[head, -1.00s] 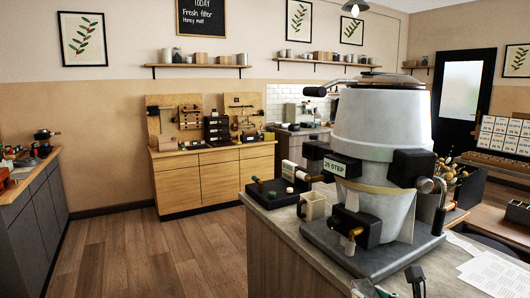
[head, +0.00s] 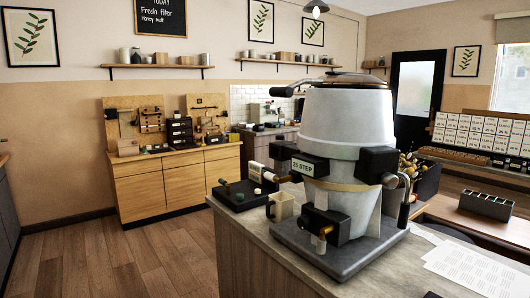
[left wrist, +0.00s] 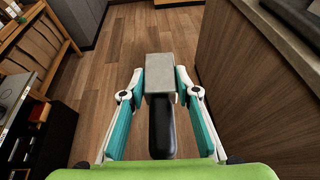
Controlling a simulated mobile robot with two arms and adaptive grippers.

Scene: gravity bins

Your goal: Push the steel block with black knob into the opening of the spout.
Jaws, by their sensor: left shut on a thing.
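The steel block with black knob (left wrist: 159,76) is between the fingers of my left gripper (left wrist: 160,88) in the left wrist view. The grey block end points away from the wrist and the black knob points back toward it. The floor lies below. A big white bin (head: 345,125) stands on a dark base plate on the counter in the head view. A black fitting with a pale nozzle (head: 325,226) sits low on its front, and may be the spout. I cannot make out its opening. Neither gripper is clearly seen in the head view.
A wooden cabinet (head: 180,183) stands at the back wall. Open wooden floor (head: 100,262) lies left of the counter. In the left wrist view, a counter side rises at the right.

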